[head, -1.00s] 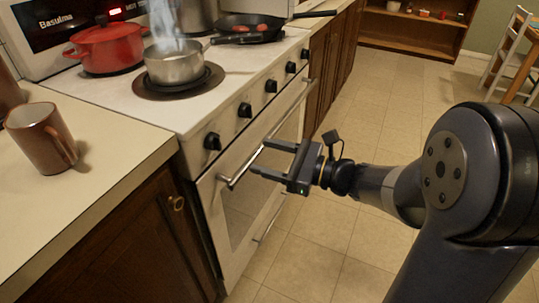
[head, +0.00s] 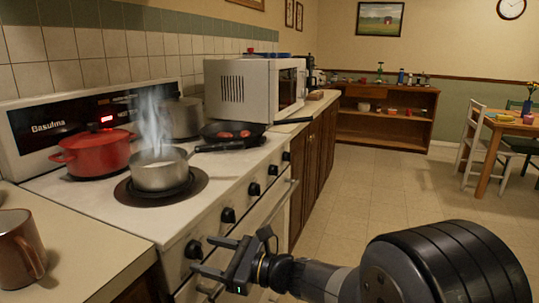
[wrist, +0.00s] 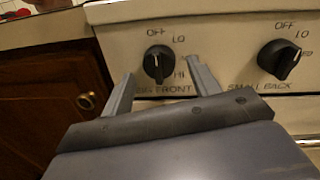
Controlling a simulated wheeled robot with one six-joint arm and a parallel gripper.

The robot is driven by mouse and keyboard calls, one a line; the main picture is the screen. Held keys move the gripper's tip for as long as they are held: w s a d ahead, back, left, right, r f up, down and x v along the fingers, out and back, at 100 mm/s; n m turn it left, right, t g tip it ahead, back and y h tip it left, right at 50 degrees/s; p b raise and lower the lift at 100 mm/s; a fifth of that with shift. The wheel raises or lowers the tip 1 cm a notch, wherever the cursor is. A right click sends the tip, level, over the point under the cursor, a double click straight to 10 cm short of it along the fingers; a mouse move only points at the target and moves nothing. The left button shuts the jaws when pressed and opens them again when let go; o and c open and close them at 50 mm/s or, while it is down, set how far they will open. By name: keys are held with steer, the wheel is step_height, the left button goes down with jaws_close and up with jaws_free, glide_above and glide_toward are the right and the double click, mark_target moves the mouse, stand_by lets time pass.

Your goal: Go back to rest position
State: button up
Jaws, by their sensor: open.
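My gripper (head: 204,254) is open and empty in front of the stove's front panel, at the lower middle of the head view. In the wrist view its two fingers (wrist: 160,70) point at the panel, one on each side of a black knob (wrist: 158,62) labelled for a front burner. I cannot tell whether the fingers touch the knob or the panel. The same knob shows beside the fingers in the head view (head: 194,249).
A steaming saucepan (head: 160,172), a red pot (head: 92,152) and a frying pan (head: 234,132) stand on the white stove. A brown mug (head: 18,245) is on the left counter. The oven handle (head: 270,217) sticks out below the knobs. Open tiled floor (head: 370,190) lies to the right.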

steer(key=shift+w+a+f+n+b, duration=0.1)
steer(key=shift+a+f+n+b, duration=0.05)
steer(key=shift+a+b, duration=0.15)
steer(key=shift+w+a+f+n+b, duration=0.1)
steer(key=shift+a+n+b, duration=0.05)
steer(key=shift+a, duration=0.25)
steer(key=n+b, duration=0.2)
steer(key=shift+d+n+b, duration=0.1)
steer(key=shift+n+b, duration=0.2)
steer(key=shift+b, duration=0.05)
steer(key=shift+r+n+h+b, duration=0.15)
steer(key=shift+n+b, duration=0.5)
steer(key=shift+n, duration=0.05)
steer(key=shift+r+n+h+b, duration=0.15)
steer(key=shift+n+b, duration=0.5)
steer(key=shift+n, duration=0.05)
steer(key=shift+r+p, duration=0.15)
steer(key=shift+p, duration=0.2)
